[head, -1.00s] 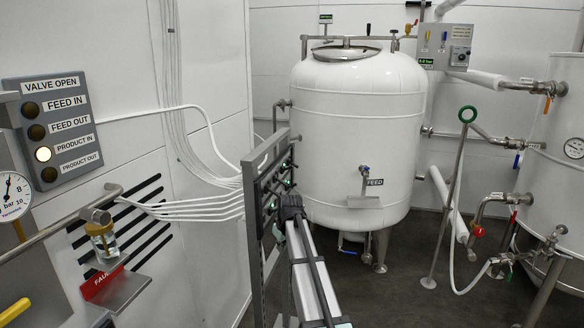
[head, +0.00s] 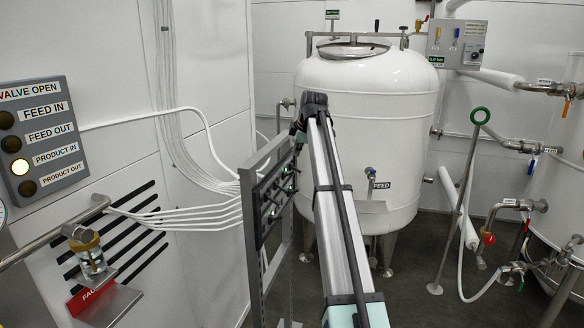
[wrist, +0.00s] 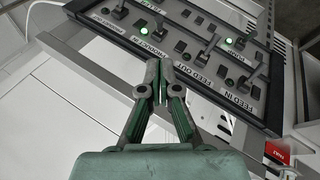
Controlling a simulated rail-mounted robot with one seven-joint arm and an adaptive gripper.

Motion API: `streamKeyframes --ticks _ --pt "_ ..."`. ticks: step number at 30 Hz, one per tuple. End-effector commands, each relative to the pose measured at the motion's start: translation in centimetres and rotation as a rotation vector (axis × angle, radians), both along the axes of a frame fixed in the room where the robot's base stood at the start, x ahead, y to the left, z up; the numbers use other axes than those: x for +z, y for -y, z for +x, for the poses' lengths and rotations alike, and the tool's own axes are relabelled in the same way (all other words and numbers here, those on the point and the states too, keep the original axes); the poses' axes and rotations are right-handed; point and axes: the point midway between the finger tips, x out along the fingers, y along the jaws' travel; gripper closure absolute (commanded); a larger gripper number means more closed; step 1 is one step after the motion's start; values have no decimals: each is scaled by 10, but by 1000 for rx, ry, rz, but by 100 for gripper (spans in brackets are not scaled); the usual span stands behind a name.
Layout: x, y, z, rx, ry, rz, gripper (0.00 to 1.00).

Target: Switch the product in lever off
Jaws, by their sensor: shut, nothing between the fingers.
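The dark lever panel (wrist: 205,62) fills the top of the wrist view, tilted, with labels for feed in, feed out, product in and product out. The product in label (wrist: 150,44) is partly readable just above my fingertips. A lever (wrist: 158,22), seemingly the product in lever, stands behind that label. My gripper (wrist: 160,70) is shut and empty, its tips close to the panel's near edge; contact cannot be told. In the head view the panel (head: 272,195) is seen edge-on, and my gripper is hidden. The valve open board (head: 42,140) shows the product in lamp (head: 21,167) lit.
A grey metal frame (head: 250,240) holds the panel. White cables (head: 190,213) run from the wall behind it. A white tank (head: 370,130) stands behind. Other levers stand close together on the panel, including one near the feed in label (wrist: 255,72). Green lamps glow among them.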

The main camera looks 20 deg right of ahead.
Motion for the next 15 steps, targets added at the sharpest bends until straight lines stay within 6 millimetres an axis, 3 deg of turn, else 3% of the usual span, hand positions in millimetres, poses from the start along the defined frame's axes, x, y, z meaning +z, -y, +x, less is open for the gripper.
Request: streamKeyframes --ticks 15 --pt "-4 0 2 18 -1 -11 100"
